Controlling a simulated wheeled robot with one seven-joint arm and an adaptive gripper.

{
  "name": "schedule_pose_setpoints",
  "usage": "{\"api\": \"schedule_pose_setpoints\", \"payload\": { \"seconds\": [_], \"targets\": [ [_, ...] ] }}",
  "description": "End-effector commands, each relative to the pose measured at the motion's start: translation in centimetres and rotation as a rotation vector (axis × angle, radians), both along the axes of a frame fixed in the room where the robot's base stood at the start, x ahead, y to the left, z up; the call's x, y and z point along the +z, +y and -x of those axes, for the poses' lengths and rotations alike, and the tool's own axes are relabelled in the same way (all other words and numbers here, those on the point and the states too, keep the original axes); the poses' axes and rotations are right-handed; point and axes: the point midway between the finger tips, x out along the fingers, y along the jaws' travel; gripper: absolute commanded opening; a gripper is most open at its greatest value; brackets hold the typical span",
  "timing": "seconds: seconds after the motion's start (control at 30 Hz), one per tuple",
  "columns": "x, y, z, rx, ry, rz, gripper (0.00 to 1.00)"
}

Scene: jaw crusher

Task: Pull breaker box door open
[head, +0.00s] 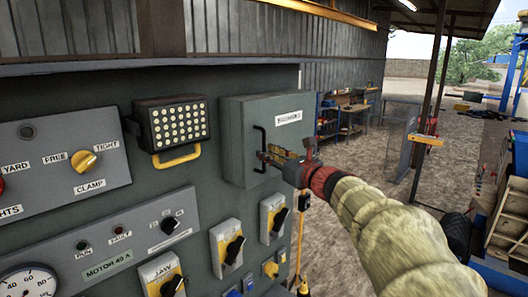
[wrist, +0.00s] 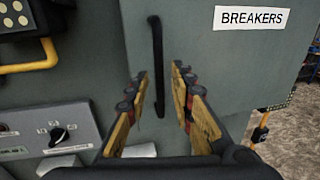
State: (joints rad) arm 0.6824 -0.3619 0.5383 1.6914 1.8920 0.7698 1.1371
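The breaker box (head: 266,125) is a grey box on the grey panel in the head view, with a white label. The wrist view shows its door (wrist: 215,65) face-on, marked BREAKERS. The door looks closed. A black vertical bar handle (wrist: 157,65) runs along the door's left side; it also shows in the head view (head: 259,148). My gripper (wrist: 160,80) is open, with one yellow-brown finger on each side of the handle's lower part. It also shows in the head view (head: 270,158) at the handle. I cannot tell whether either finger touches the handle.
A lamp (head: 178,122) with a yellow handle sticks out left of the box. Several switches (head: 228,247) and knobs sit below it. A clamp panel (head: 62,160) is at the left. Open gravel ground (head: 355,165) lies right of the panel.

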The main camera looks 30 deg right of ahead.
Motion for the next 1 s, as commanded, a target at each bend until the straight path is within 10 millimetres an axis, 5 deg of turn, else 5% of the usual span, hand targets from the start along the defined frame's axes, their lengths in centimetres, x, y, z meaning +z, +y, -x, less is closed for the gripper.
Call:
{"api": "schedule_pose_setpoints", "payload": {
  "seconds": [0.2, 0.53, 1.0],
  "targets": [
    [0.0, 0.2, -2.2, 0.002, 0.000, 0.002, 0.24],
    [0.0, 0.1, -2.5, 0.000, 0.000, 0.002, 0.24],
    [0.0, 0.1, -2.5, 0.000, 0.000, 0.002, 0.00]
  ]
}}
